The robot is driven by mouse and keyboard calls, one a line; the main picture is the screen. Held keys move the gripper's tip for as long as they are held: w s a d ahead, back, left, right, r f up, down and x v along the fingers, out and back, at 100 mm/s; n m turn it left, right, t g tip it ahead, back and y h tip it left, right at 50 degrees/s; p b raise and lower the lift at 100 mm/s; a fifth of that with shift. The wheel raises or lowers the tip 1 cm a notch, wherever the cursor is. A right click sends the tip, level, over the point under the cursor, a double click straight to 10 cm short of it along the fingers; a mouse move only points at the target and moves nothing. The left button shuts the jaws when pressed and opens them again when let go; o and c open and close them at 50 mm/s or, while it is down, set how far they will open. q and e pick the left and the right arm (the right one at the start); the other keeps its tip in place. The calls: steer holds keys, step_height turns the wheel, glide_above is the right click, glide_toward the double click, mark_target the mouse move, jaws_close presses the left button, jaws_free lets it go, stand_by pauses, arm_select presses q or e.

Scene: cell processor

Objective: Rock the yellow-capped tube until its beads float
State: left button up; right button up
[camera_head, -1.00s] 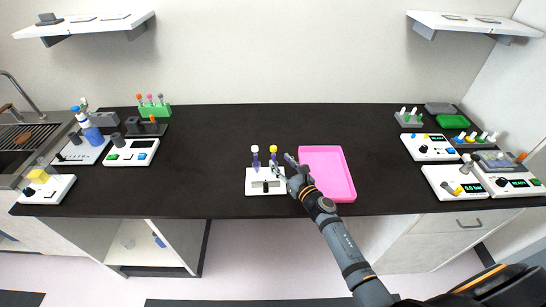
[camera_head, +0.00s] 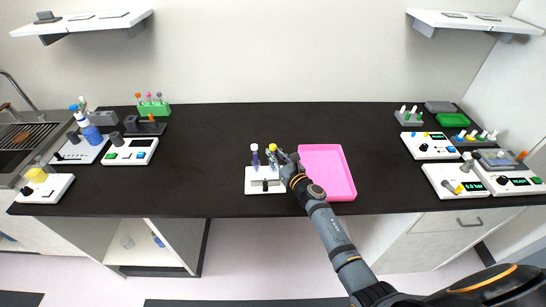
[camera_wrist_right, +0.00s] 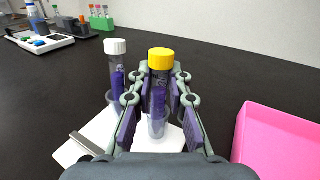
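The yellow-capped tube (camera_head: 273,149) stands upright in a small white rack (camera_head: 252,187). In the right wrist view the yellow-capped tube (camera_wrist_right: 160,62) is clear, with purple contents low down. My right gripper (camera_head: 276,155) is at this tube. In the wrist view its purple-padded fingers (camera_wrist_right: 161,88) stand on either side of the tube, with narrow gaps seeming to remain, so it looks open around it. A white-capped tube (camera_head: 254,151) with purple contents stands to its left and also shows in the wrist view (camera_wrist_right: 116,65). My left gripper is out of view.
A pink tray (camera_head: 346,190) lies just right of the rack, close to my right arm. A green rack of tubes (camera_head: 155,110) and devices (camera_head: 130,153) stand at left. More devices (camera_head: 428,147) stand at right. The dark counter between is mostly clear.

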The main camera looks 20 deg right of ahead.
jaws_close()
steer(key=shift+r, duration=0.1)
steer(key=shift+r, duration=0.15)
steer(key=shift+r+p, duration=0.45)
steer(key=shift+p, duration=0.1)
step_height(320, 180, up, 5)
steer(key=p, duration=0.4)
steer(key=shift+p, duration=0.4)
